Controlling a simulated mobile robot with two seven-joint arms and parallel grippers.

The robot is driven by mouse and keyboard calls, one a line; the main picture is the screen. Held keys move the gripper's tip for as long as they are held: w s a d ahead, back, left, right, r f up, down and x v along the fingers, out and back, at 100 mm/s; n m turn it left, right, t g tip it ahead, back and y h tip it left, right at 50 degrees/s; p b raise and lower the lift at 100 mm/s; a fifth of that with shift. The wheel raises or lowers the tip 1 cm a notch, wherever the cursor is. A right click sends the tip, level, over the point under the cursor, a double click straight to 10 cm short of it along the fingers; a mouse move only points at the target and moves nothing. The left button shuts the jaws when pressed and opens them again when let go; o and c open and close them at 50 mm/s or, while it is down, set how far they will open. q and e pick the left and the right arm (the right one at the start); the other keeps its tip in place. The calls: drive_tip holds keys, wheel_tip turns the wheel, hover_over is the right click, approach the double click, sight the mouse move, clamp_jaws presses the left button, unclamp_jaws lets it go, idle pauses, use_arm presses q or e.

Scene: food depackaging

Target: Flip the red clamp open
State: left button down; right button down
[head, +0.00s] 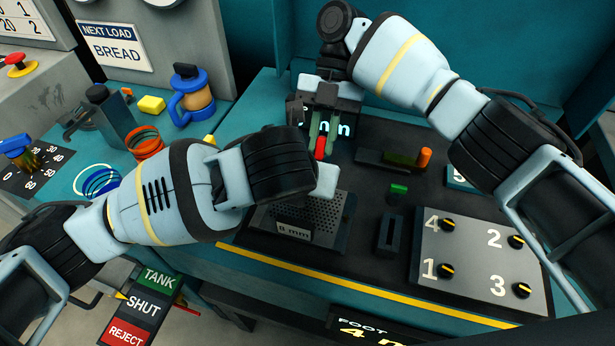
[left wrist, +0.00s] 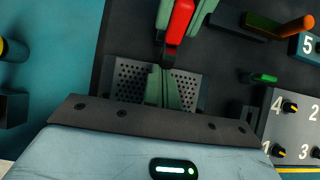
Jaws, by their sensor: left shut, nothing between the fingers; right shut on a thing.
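The red clamp (head: 320,148) shows as a small red piece in the head view, below the green fingers of my right gripper (head: 323,130). In the left wrist view the red clamp (left wrist: 179,20) is a red lever at the top centre, between the right gripper's green fingers (left wrist: 205,15). The right gripper is shut on it. My left gripper's green fingers (left wrist: 163,85) are shut and empty, just below the clamp in that view, above a perforated plate. In the head view the left gripper's body (head: 325,180) shows, but its fingers are hidden.
The perforated plate (head: 337,215) marked 8 mm lies under my left gripper. A grey panel with numbered knobs (head: 470,250) is at the right. An orange-ended green handle (head: 424,158) lies behind it. A blue-handled jug (head: 193,95) and orange coil (head: 146,142) stand left.

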sight(322, 136)
idle(0.3)
drive_tip(key=c, duration=1.4)
unclamp_jaws()
drive_tip(key=shift+o, duration=0.2)
drive_tip(key=shift+r, duration=0.15)
wheel_tip(322, 136, up, 10)
drive_tip(key=shift+f, duration=0.1)
